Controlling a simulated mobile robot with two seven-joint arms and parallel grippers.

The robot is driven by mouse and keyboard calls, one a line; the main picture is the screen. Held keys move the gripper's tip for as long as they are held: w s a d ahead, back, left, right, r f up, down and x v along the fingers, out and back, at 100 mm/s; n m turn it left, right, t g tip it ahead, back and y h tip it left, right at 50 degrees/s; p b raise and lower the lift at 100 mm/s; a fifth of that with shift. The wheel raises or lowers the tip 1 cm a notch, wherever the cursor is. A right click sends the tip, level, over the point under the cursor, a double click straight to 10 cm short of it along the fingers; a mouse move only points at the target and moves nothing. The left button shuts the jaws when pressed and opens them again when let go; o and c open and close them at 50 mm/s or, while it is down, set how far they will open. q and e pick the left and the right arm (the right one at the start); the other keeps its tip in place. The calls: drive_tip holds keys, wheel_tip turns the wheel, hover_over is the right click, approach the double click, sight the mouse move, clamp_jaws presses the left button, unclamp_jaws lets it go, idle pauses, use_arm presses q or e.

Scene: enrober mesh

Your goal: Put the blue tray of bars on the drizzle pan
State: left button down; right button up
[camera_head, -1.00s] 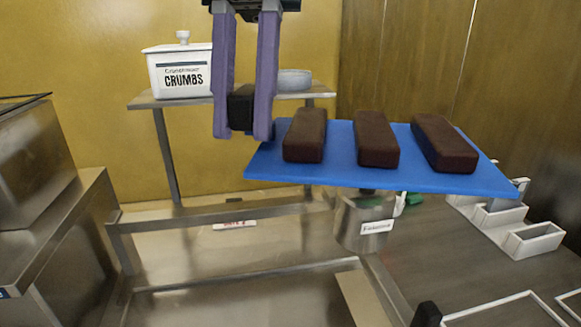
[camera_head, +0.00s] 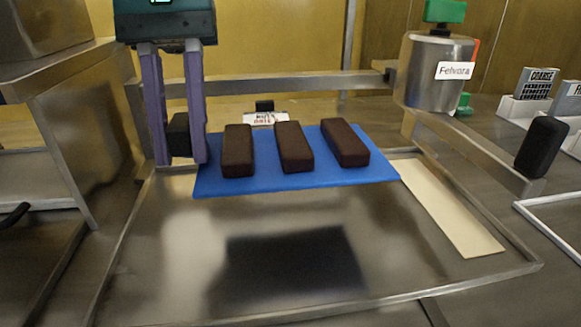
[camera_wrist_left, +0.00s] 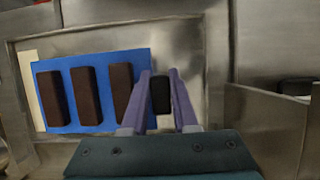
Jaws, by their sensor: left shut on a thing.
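The blue tray (camera_head: 290,182) carries three dark brown bars (camera_head: 294,147) side by side. My left gripper (camera_head: 181,160) is shut on the tray's black handle (camera_head: 178,136) at its left end. The tray looks level and is held over the back part of the metal drizzle pan (camera_head: 165,265), with a dark shadow on the pan in front of it. In the left wrist view the tray (camera_wrist_left: 58,128) and handle (camera_wrist_left: 160,95) show between and beside the purple fingers. The exact gap between tray and pan is hard to tell. My right gripper is not in view.
A cream strip (camera_head: 450,210) lies along the pan's right side. A black handle-like block (camera_head: 541,146) and white holders (camera_head: 530,108) are at right. The front of the pan is bare.

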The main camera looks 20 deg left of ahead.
use_arm(q)
wheel_tip(320, 180, down, 4)
drive_tip(key=shift+r, duration=0.1)
wheel_tip(320, 180, down, 5)
drive_tip(key=shift+r+b, duration=0.2)
drive_tip(key=shift+b, duration=0.5)
drive_tip(key=c, duration=0.7)
unclamp_jaws()
drive_tip(key=shift+p+v, duration=1.25)
drive_tip(key=shift+v, duration=4.85)
